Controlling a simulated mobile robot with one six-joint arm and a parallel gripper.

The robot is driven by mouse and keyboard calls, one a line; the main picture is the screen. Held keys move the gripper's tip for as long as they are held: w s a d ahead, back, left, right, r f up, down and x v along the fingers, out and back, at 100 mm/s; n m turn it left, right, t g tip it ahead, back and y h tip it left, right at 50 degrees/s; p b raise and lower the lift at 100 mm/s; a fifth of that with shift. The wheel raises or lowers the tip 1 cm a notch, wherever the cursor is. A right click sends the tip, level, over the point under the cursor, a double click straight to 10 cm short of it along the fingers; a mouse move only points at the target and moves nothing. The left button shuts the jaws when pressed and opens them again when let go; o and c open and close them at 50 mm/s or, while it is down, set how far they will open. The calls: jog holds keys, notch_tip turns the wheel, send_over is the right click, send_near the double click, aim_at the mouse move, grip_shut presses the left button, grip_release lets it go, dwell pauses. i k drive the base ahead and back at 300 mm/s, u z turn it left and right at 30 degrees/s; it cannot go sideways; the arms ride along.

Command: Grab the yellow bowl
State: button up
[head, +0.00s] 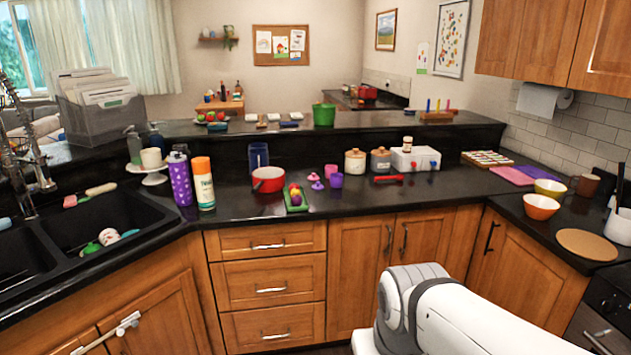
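The yellow bowl (551,189) stands upright on the dark counter at the right, in the head view. An orange bowl (541,208) with a pale inside stands just in front of it and seems to overlap its lower front edge in the picture. I cannot tell whether the two bowls touch. My white and grey arm shows at the bottom right, in front of the lower cabinets. My gripper is out of view, so its state is hidden.
A round cork mat (587,244) lies in front. A paper roll (537,99) hangs above. Bare dark counter (440,188) lies left of the bowls.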

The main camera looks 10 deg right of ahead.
aim_at(548, 191)
jog(key=z, duration=0.35)
jog(key=i, duration=1.55)
jog(key=z, duration=1.2)
jog(key=i, duration=1.7)
jog(key=z, duration=0.75)
